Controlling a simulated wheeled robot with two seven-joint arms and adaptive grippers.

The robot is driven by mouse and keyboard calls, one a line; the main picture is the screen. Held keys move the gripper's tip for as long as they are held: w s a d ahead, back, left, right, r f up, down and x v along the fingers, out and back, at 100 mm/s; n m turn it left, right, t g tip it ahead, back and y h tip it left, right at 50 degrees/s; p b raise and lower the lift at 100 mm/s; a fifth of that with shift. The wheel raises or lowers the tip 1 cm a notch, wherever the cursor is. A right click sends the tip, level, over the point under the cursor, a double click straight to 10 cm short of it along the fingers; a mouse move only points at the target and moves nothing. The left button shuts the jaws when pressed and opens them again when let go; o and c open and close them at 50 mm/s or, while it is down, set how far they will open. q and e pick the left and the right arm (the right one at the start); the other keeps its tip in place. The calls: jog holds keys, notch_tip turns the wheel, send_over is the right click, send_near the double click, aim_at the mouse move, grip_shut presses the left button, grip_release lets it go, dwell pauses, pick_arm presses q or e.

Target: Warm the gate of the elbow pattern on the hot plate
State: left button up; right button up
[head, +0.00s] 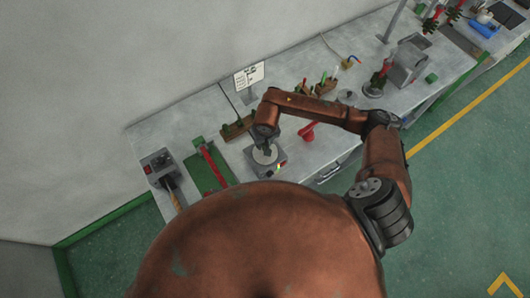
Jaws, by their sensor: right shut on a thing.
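The hot plate (257,161) is a grey box with a round pale top, on the bench near the middle of the head view. My right gripper (266,150) points down directly over the round top. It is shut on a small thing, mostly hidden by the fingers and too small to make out. I cannot tell whether that thing is the elbow pattern or whether it touches the plate. A red piece with a wide end (308,131) lies on the bench right of the hot plate. My left gripper is out of view.
A green mat (203,178) with a long red piece (213,162) lies left of the hot plate. A grey control box (158,166) stands at the far left. A wooden block (237,128) is behind the plate. Tool holders and a grey machine (408,63) stand farther right.

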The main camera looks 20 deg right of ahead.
jog(key=shift+f+b, duration=0.2)
jog(key=shift+b, duration=0.45)
dwell(2.2)
jog(key=shift+r+p, duration=0.6)
jog(key=shift+r, duration=2.45)
